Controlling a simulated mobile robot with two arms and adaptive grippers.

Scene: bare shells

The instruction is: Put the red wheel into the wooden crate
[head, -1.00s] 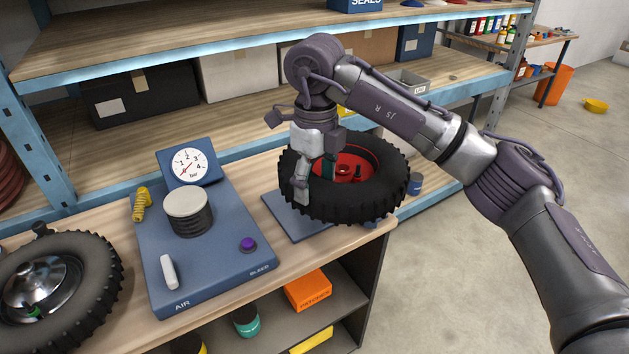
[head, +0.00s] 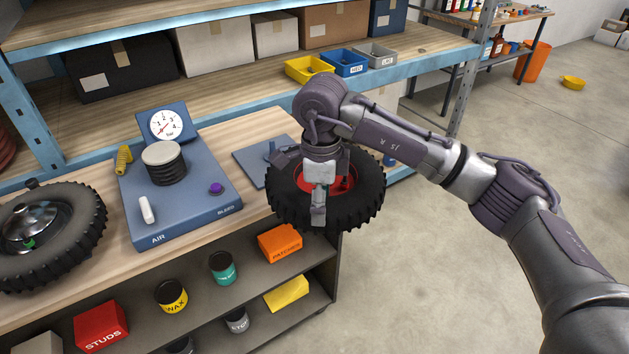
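The red wheel (head: 372,206), a red hub in a black knobbly tyre, is at the right end of the workbench. It overlaps the bench's front right corner in the head view. My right gripper (head: 319,205) is shut on the tyre from above, one finger down its near outer side; the other finger is hidden. My arm hides part of the hub. The wheel is clear of the blue plate with a peg (head: 250,162). No wooden crate shows in this view. My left gripper is not in view.
A blue air station (head: 185,215) with a gauge and another wheel (head: 85,245) stand on the bench to the left. Shelving with boxes and small bins (head: 345,66) is behind. Open floor (head: 430,260) lies to the right.

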